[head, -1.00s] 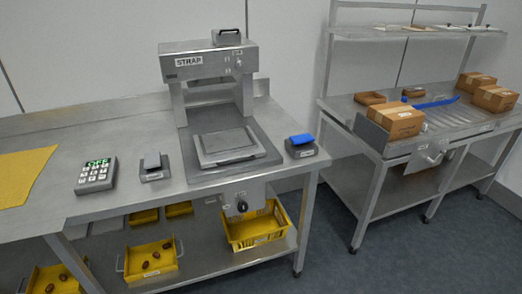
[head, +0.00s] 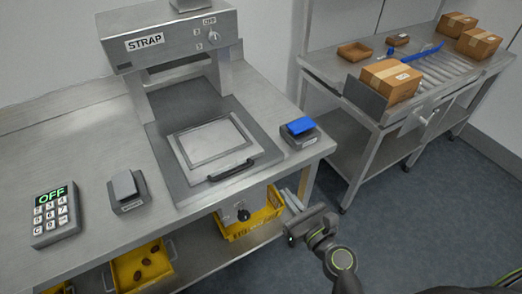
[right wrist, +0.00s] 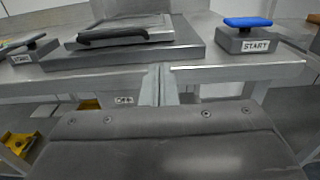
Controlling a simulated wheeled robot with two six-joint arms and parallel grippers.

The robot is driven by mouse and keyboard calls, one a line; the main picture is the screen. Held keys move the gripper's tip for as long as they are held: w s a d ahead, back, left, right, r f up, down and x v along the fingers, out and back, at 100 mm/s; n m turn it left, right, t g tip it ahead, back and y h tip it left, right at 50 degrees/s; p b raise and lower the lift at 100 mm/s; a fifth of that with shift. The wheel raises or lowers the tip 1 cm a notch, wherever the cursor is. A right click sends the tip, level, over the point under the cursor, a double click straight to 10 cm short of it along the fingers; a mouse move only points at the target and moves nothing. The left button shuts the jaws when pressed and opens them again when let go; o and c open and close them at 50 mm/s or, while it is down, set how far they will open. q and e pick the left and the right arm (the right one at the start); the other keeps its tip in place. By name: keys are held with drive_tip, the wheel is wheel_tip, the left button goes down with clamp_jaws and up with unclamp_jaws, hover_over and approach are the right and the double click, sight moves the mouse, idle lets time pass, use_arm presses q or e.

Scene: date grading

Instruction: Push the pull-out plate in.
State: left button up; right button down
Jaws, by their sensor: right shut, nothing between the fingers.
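The pull-out plate (head: 190,151) is a pale, flat plate with a raised frame, lying on the grey base of the strapping machine (head: 165,45). Its black handle (head: 231,170) is on the front edge, towards me. In the right wrist view, the plate (right wrist: 128,24) and its handle (right wrist: 112,38) show ahead, above the table's front edge. My right gripper (head: 288,196) is shut and empty, in front of the table edge, right of and apart from the handle. Its closed fingers (right wrist: 159,85) point towards the table. My left gripper is not in view.
A blue-topped START switch (head: 301,133) stands right of the plate. A grey switch (head: 127,191) and a keypad reading OFF (head: 56,216) are at left. A yellow crate (head: 262,219) sits below the table. A second bench with a brown carton (head: 390,80) is at right.

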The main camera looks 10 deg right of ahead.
drive_tip(key=w, duration=0.1)
drive_tip(key=p, duration=0.2)
approach(255, 155)
drive_tip(key=x, duration=0.5)
drive_tip(key=shift+w+r, duration=0.1)
drive_tip(key=shift+w, duration=0.2)
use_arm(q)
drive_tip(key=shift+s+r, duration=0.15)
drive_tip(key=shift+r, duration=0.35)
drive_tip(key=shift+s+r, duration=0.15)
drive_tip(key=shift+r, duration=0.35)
use_arm(e)
drive_tip(key=shift+w+a, duration=0.2)
drive_tip(key=shift+w, duration=0.4)
drive_tip(key=shift+b+x, duration=0.35)
drive_tip(key=shift+x, duration=2)
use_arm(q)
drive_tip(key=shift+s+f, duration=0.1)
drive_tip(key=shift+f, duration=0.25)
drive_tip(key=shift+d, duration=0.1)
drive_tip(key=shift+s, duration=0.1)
use_arm(e)
drive_tip(key=shift+s, duration=0.1)
